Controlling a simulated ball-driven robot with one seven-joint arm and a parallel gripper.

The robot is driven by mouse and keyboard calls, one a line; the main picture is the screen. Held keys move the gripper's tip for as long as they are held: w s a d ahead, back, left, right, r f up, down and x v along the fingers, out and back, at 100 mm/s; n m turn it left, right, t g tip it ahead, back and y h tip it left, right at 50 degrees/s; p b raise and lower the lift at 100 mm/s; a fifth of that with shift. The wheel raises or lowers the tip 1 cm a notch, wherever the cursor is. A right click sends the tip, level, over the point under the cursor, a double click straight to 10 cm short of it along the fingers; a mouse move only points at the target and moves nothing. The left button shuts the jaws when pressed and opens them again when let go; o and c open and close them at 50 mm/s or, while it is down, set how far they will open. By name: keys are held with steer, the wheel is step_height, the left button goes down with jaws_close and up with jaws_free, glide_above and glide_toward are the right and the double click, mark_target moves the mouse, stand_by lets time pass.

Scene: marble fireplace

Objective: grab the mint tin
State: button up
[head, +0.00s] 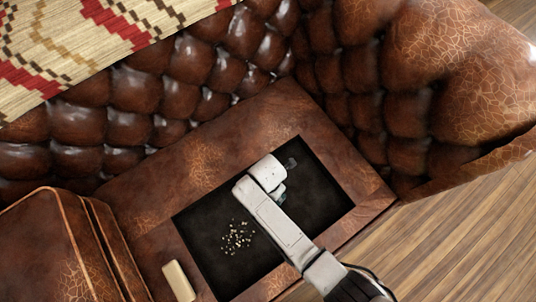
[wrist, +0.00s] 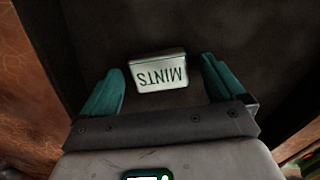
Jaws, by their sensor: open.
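The mint tin (wrist: 158,72) is a small pale box with the dark word MINTS, upside down in the wrist view. It lies on a dark surface. My gripper (wrist: 162,68) is open, with one teal finger on each side of the tin in that view. Gaps show between the fingers and the tin, and I cannot tell how far beyond the fingertips it lies. In the head view my white arm reaches over a dark rectangular area (head: 204,218) in the brown leather seat. The tin is not visible there, probably hidden by my arm.
Small pale crumbs (head: 238,237) are scattered on the dark area. A cream block (head: 178,282) lies on the leather border at lower left. Tufted leather backs (head: 135,105) rise behind and at right. A patterned cloth (head: 75,40) lies at upper left. Wooden floor (head: 465,235) shows at right.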

steer(key=shift+c, duration=0.4)
steer(key=c, duration=1.1)
steer(key=shift+o, duration=0.2)
steer(key=shift+r, duration=0.1)
